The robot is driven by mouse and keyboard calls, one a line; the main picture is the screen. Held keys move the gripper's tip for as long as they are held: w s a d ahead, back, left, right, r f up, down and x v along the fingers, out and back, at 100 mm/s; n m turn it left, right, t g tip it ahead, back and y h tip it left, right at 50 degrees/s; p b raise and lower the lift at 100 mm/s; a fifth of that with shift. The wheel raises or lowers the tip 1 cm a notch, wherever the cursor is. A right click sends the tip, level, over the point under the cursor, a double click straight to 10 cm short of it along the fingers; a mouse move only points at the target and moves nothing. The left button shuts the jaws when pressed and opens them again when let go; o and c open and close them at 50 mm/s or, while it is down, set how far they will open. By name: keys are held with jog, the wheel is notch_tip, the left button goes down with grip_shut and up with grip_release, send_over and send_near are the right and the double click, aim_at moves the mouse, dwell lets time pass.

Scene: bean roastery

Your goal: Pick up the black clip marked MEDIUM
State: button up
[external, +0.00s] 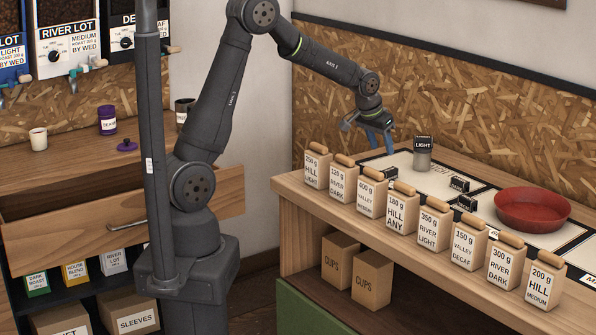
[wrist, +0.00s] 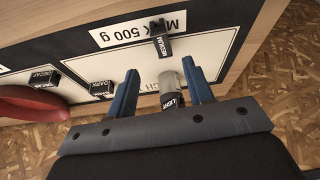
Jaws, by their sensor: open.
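The black clip marked MEDIUM (wrist: 164,46) shows in the wrist view, by the white "500 g" label and beyond my fingertips. My gripper (wrist: 160,72) is open, with its blue fingers spread and nothing held. A grey jar (wrist: 168,78) with a black LIGHT piece (wrist: 173,102) on it appears between the fingers, apparently below them. In the external view my gripper (external: 379,143) hangs over the counter's far left part, left of the LIGHT jar (external: 421,160). A black clip (external: 391,173) lies behind the bags there; its marking is unreadable.
Black clips marked DARK (wrist: 101,89) and DECAF (wrist: 44,77) lie toward the red bowl (wrist: 32,104). The bowl (external: 532,208) sits at the right of the counter. A row of labelled bags (external: 402,206) lines the counter's front edge.

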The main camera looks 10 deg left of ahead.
aim_at(389, 170)
jog(key=x, duration=1)
jog(key=shift+w+d+r, duration=0.1)
jog(key=shift+w, duration=0.2)
jog(key=shift+c, duration=0.5)
grip_shut()
